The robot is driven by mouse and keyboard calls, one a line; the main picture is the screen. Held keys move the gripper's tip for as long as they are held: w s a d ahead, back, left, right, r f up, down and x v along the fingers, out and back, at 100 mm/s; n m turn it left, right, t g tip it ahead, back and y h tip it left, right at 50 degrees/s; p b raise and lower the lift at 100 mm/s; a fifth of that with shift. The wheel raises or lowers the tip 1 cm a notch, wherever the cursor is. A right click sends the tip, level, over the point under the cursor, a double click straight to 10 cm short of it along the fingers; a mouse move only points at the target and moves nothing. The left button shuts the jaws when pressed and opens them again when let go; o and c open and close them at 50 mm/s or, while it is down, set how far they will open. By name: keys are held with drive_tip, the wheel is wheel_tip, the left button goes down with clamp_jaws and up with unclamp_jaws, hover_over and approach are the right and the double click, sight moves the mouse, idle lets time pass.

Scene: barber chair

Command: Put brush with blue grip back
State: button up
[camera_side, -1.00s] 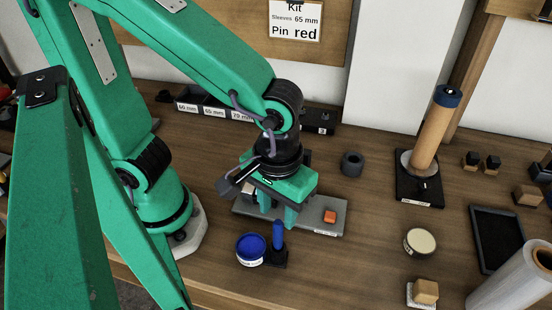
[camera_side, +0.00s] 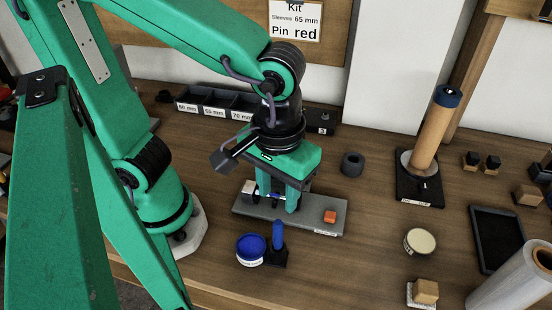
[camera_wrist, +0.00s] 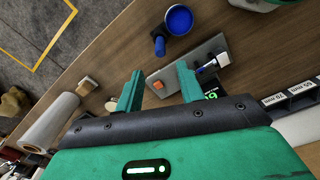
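A blue upright grip (camera_side: 278,235), which looks like the brush, stands in a small black holder (camera_side: 276,257) on the table, beside a round blue-topped pot (camera_side: 250,247). Its lower end is hidden. The wrist view also shows the blue grip (camera_wrist: 160,46) and the pot (camera_wrist: 179,20), both beyond the fingers. My gripper (camera_side: 277,197) is over the grey plate, behind the blue grip and apart from it. In the wrist view my gripper (camera_wrist: 158,88) has its fingers spread with nothing held between them.
The grey plate (camera_side: 318,210) carries an orange block (camera_side: 330,216) and a white-and-dark part (camera_side: 249,188) near my fingers. A dark ring (camera_side: 352,163) lies behind it. A black stand with a tan roll (camera_side: 431,135) is at right. The table between plate and cream-topped tin (camera_side: 420,241) is clear.

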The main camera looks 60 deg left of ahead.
drive_tip(key=shift+w+a+r, duration=0.15)
drive_tip(key=shift+w+a, duration=0.2)
drive_tip(key=shift+a, duration=0.1)
drive_tip(key=w+a+r+m+t, duration=0.2)
drive_tip(key=a, duration=0.6)
drive_tip(key=w+a+r+m+t, duration=0.2)
drive_tip(key=a+t, duration=0.1)
drive_tip(key=a, duration=0.6)
drive_tip(key=shift+a+r+m+t, duration=0.25)
drive_tip(key=shift+r+m+t, duration=0.05)
drive_tip(key=shift+r, duration=0.1)
